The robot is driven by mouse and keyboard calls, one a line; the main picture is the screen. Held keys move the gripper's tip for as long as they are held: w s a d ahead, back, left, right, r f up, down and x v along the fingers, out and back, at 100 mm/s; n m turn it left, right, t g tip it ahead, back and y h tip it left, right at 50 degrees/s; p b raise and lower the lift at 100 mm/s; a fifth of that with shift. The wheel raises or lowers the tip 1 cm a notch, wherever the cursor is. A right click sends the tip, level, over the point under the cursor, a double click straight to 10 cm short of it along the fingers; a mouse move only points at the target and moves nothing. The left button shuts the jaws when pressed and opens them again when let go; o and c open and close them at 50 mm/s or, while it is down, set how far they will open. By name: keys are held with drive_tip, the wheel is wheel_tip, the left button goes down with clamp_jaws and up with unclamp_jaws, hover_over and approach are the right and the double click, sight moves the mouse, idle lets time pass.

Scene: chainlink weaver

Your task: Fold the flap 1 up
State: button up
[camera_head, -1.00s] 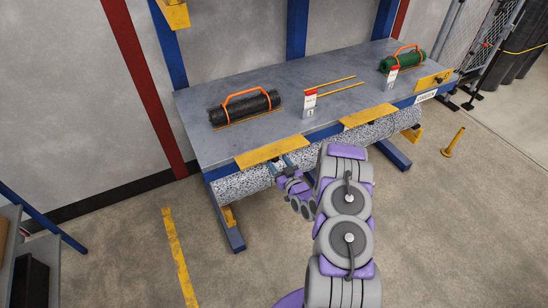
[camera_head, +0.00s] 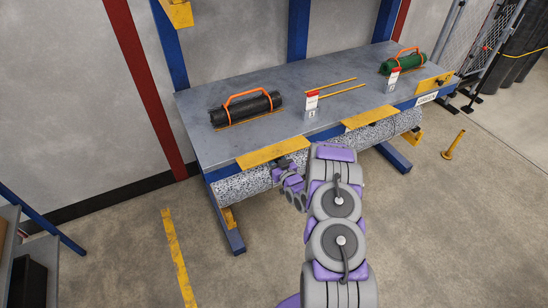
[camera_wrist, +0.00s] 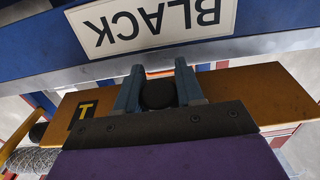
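Yellow flaps line the table's front edge. The left flap (camera_head: 272,152) and the middle flap (camera_head: 368,116) stick out from the edge, while the right flap (camera_head: 433,82) stands up and has a dark knob. No number shows on any of them. My gripper (camera_head: 286,170) is at the left flap's front, its fingertips partly hidden. In the wrist view the gripper's two blue-grey fingers (camera_wrist: 158,88) stand apart over the orange-yellow flap (camera_wrist: 240,85), with a dark round knob (camera_wrist: 157,95) filling the gap. Whether they press on it is unclear.
The grey table (camera_head: 205,135) carries a black roll (camera_head: 245,108), a green roll (camera_head: 403,63), thin yellow rods and small stands. A speckled roll (camera_head: 235,185) hangs below. An upside-down "BLACK" label (camera_wrist: 150,22) shows beyond the fingers.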

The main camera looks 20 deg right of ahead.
clamp_jaws()
idle(0.3)
